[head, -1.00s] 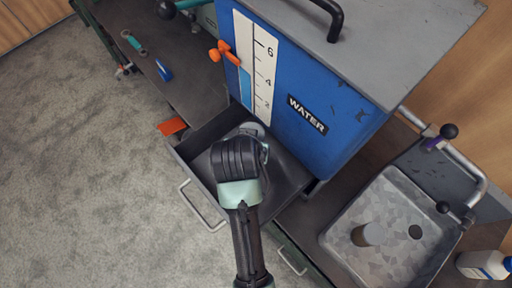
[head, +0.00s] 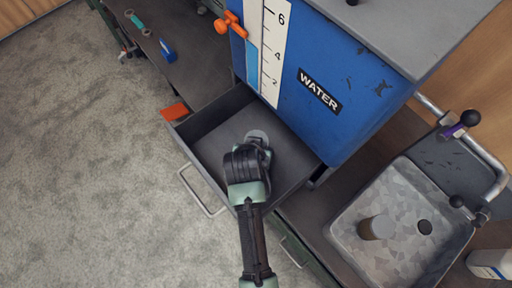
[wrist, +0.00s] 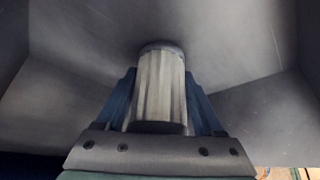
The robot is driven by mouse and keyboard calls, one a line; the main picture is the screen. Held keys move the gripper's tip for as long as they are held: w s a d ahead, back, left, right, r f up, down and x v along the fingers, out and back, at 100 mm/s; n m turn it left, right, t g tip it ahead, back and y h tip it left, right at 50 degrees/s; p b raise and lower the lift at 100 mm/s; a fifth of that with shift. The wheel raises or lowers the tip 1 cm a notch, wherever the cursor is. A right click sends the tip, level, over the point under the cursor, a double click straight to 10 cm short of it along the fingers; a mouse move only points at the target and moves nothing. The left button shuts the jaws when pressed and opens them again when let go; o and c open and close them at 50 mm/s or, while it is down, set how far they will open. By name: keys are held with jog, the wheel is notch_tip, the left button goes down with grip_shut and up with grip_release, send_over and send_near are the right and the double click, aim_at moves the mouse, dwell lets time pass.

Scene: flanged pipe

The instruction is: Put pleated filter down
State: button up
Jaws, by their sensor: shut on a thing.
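The pleated filter (wrist: 158,98) is a pale grey ribbed cylinder with a darker cap at its far end. In the wrist view it stands between the two blue fingers of my gripper (wrist: 160,78), which is shut on it. In the head view my wrist is over the open dark drawer (head: 213,128), and a round grey end (head: 257,137), probably the filter's, shows just beyond it. The drawer's walls and floor surround the filter in the wrist view. Whether the filter touches the drawer floor cannot be told.
A blue water tank (head: 335,75) rises right behind the drawer. A metal sink (head: 395,255) with a grey-brown cylinder (head: 376,227) is at the right, beside a white bottle (head: 490,264). An orange object (head: 174,111) lies by the drawer's left corner. The drawer floor around the filter looks bare.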

jog(key=o, duration=1.5)
jog(key=shift+f, duration=0.1)
jog(key=shift+c, duration=0.2)
jog(key=p+v, duration=0.2)
jog(key=v, duration=1)
jog(key=shift+p, duration=0.3)
jog(key=shift+w, duration=0.1)
